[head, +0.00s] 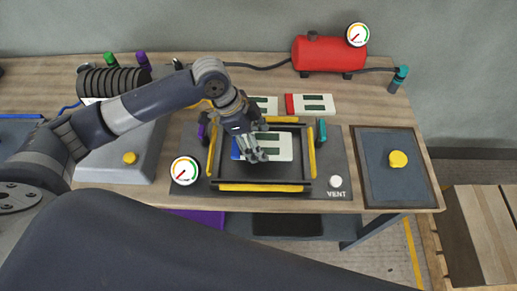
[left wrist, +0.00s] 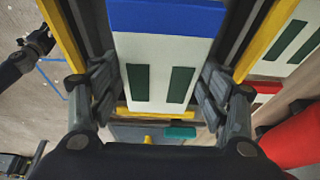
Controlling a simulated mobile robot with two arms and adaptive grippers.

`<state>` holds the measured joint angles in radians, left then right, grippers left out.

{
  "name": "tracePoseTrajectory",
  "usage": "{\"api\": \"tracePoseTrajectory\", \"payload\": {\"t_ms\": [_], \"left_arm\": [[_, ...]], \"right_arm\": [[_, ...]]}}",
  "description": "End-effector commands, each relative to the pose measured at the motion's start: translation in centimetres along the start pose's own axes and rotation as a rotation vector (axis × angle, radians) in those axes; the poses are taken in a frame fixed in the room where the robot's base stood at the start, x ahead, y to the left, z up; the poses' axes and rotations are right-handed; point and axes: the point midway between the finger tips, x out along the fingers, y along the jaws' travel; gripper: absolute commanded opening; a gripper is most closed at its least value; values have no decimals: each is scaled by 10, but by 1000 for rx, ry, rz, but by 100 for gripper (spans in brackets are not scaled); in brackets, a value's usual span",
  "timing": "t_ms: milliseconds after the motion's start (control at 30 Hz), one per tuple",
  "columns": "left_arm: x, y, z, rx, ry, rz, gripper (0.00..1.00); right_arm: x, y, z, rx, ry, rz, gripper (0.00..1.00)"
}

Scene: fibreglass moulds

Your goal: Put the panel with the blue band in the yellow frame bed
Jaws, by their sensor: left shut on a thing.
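The panel with the blue band (head: 275,147) is white with two dark green rectangles. Its blue band faces left in the head view. My left gripper (head: 258,152) is shut on it. In the left wrist view the panel (left wrist: 160,52) lies between the two fingers, blue end at the top. The yellow frame bed (head: 260,187) is a dark recess edged with yellow bars. The panel is over its back part, inside the outline in the head view; any gap beneath is unclear. A small dark jointed part (left wrist: 40,42), perhaps my right gripper, shows in the left wrist view.
Behind the bed lie a red-banded panel (head: 312,104) and another white panel (head: 266,104), partly hidden. A gauge (head: 186,170) and a white vent knob (head: 336,181) flank the bed. A red tank (head: 331,54) stands at the back. A dark board with a yellow knob (head: 398,159) is right.

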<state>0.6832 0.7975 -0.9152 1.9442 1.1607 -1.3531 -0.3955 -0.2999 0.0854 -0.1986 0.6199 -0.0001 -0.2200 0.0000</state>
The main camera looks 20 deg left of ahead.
Motion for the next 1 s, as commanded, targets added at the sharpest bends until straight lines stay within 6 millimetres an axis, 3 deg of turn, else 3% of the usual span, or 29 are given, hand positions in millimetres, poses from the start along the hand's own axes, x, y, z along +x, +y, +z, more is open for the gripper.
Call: {"api": "tracePoseTrajectory", "payload": {"t_ms": [433, 800, 833, 900, 1000], "left_arm": [[44, 1, 18, -2, 0, 1, 44], [50, 0, 21, -1, 0, -1, 44], [50, 0, 21, 0, 0, -1, 76], [49, 0, 20, 0, 0, -1, 90], [49, 0, 20, 0, 0, -1, 90]], "right_arm": [[-9, -11, -3, 4, 3, -13, 40], [-8, -5, -2, 1, 1, -6, 40], [-8, -5, -2, 0, 1, -6, 40], [-8, -4, -1, 0, 1, -4, 40], [-8, -3, -1, -1, 1, -3, 40]]}}
